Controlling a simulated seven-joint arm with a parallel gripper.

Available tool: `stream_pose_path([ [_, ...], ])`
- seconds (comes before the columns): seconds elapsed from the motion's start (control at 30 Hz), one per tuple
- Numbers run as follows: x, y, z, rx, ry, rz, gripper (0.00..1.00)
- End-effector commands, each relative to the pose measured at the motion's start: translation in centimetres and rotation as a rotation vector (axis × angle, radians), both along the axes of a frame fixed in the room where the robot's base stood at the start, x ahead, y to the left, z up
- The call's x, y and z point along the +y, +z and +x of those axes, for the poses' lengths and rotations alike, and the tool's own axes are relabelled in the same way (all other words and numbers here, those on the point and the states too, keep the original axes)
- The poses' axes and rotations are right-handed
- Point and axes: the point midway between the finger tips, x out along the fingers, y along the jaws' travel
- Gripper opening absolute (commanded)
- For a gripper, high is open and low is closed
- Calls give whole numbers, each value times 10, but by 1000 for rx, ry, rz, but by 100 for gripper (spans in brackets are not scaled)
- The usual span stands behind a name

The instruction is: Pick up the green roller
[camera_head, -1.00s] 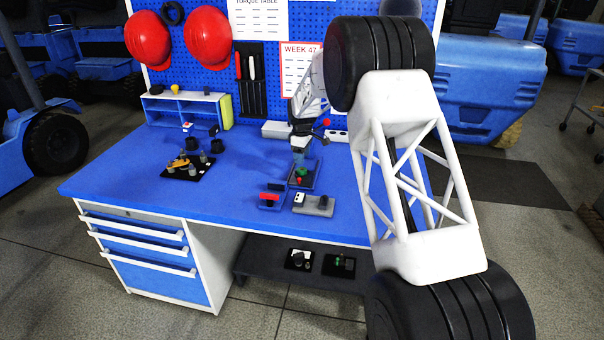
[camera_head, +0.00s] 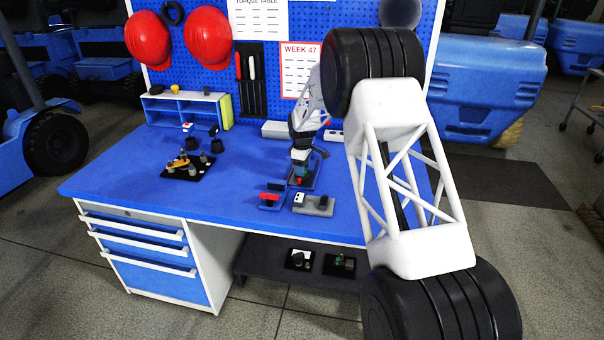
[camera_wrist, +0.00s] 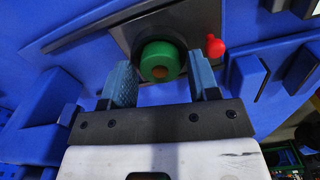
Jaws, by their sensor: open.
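The green roller (camera_wrist: 160,62) shows end-on in the wrist view, with a brown centre. It sits by a dark grey plate (camera_wrist: 196,20) on the blue bench. My gripper (camera_wrist: 163,85) is open, with one blue finger on each side of the roller; I cannot tell whether they touch it. In the head view my gripper (camera_head: 299,170) is low over the fixture on the bench and hides most of the roller.
A red knob (camera_wrist: 215,46) stands just right of the roller in the wrist view. In the head view, a red-topped block (camera_head: 270,197) and a grey fixture (camera_head: 318,205) stand in front. A black plate with parts (camera_head: 188,167) lies left. The bench's left front is clear.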

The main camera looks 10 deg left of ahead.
Motion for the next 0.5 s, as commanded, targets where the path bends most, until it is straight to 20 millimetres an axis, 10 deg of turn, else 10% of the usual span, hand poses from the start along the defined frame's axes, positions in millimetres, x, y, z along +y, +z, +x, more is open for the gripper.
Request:
stream_pose_path([
  [0.5,0,1,0,-1,0,0,54],
])
